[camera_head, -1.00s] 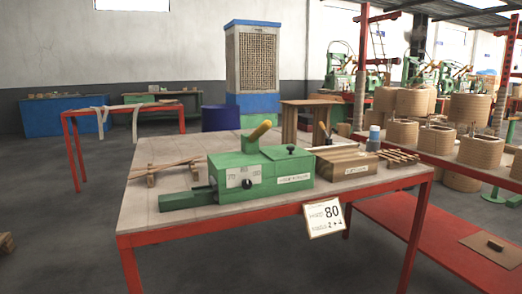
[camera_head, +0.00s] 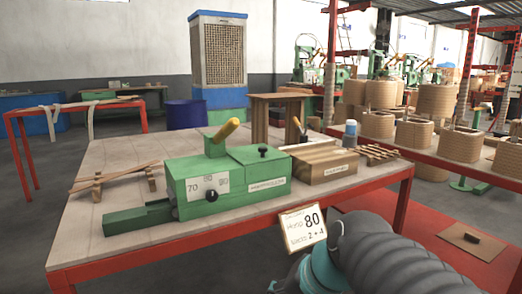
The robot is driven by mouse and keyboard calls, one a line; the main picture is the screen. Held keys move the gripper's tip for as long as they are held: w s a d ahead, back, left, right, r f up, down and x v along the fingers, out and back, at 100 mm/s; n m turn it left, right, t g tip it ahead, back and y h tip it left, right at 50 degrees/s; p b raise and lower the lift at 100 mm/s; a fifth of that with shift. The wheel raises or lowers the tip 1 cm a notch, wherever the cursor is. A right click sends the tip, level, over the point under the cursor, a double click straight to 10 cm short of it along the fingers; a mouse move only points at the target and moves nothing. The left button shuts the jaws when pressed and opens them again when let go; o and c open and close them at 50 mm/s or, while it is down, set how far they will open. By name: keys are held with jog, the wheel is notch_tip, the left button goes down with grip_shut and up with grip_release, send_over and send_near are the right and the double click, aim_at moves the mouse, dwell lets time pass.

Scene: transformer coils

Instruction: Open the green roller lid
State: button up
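A green machine box (camera_head: 228,180) stands on the table. A green lid (camera_head: 258,158) with a small black knob (camera_head: 263,152) covers the right part of the box and looks closed. A yellow-handled lever (camera_head: 226,131) rises behind the dial part. A green bar-like tray (camera_head: 137,217) sticks out at the left. My arm shows at the lower right, in front of the table edge. Its gripper fingers cannot be made out.
A slatted wooden box (camera_head: 320,165) stands right of the machine.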

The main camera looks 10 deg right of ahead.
jog(key=w+r+m+y+b, duration=0.1)
jog(key=w+r+m+y, duration=0.25)
jog(key=w+m, duration=0.3)
jog(key=m+t+y+b, duration=0.4)
jog(key=m+t, duration=0.5)
jog(key=m, duration=0.6)
send_near(266, 148)
jog(key=shift+y, duration=0.55)
jog(key=x, duration=0.3)
jog(key=p+x, duration=0.1)
jog(key=x, duration=0.3)
jog(key=p+x, duration=0.1)
jog(key=x, duration=0.3)
jog(key=shift+w+d+f, duration=0.1)
jog(key=shift+w+f, duration=0.1)
jog(key=shift+f, duration=0.1)
grip_shut()
